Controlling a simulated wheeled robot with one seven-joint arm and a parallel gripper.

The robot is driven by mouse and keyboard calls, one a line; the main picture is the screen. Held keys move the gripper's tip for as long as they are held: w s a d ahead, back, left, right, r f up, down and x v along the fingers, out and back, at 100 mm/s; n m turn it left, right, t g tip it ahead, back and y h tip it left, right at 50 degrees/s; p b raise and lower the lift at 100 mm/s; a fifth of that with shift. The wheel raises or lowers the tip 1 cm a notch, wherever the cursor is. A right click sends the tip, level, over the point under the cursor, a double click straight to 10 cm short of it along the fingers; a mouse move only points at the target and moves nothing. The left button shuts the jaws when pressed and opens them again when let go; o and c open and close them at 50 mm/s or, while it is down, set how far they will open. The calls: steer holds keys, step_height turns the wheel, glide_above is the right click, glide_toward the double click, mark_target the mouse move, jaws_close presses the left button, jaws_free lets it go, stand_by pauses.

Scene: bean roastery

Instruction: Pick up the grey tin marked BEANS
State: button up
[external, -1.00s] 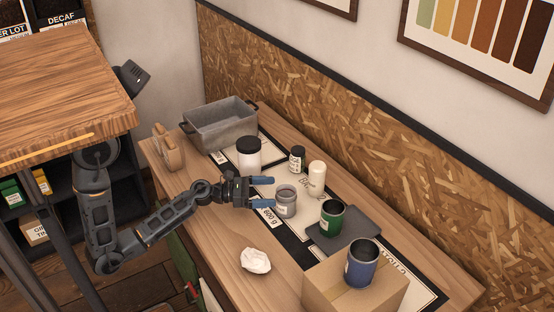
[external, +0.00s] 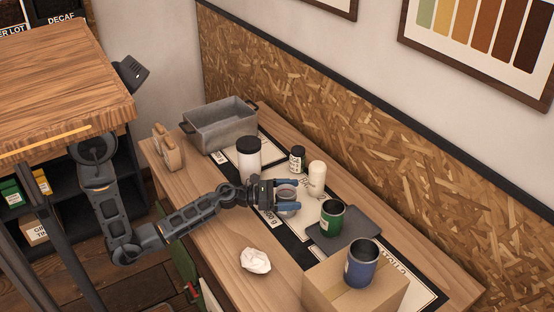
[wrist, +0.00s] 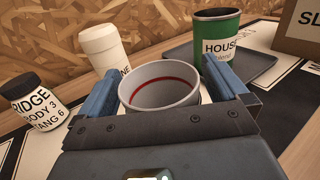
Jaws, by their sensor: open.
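The grey tin (external: 287,209) stands upright on the mat on the bench, partly hidden by my gripper in the external view. In the wrist view the grey tin (wrist: 160,86) is open at the top, with a red ring inside its rim. Its label is hidden. My gripper (wrist: 166,88) is open, with one blue finger on each side of the tin. In the external view my gripper (external: 287,195) has its fingers reaching around the tin. I cannot tell whether either finger touches it.
A green tin (external: 332,219) stands close by on a dark tray (external: 355,236). A white bottle (external: 317,179) and a dark-lidded jar (external: 297,159) stand behind. A white canister (external: 248,160) is to the left. A blue tin (external: 361,265) stands on a cardboard box (external: 330,283). Crumpled paper (external: 255,260) lies in front.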

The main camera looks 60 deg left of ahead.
steer(key=c, duration=1.1)
steer(key=shift+r, duration=0.1)
